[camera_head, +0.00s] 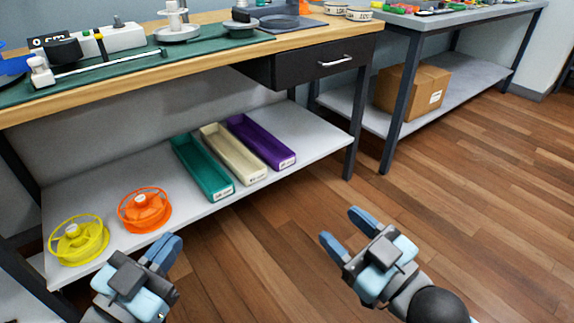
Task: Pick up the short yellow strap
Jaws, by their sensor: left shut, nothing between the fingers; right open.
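I cannot make out a short yellow strap in the head view. A yellow reel (80,240) sits at the left end of the lower grey shelf (235,215), and it is not clear whether any strap is on it. My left gripper (166,250) is shut and empty, in front of the shelf edge, just right of the yellow reel in the picture. My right gripper (343,229) is open and empty above the wooden floor, right of the shelf.
An orange reel (145,211) stands beside the yellow one. Green (203,168), cream (234,152) and purple (262,142) trays lie on the shelf. A workbench (215,50) with a black drawer (318,66) is above. A cardboard box (412,88) sits under another table. Floor at right is clear.

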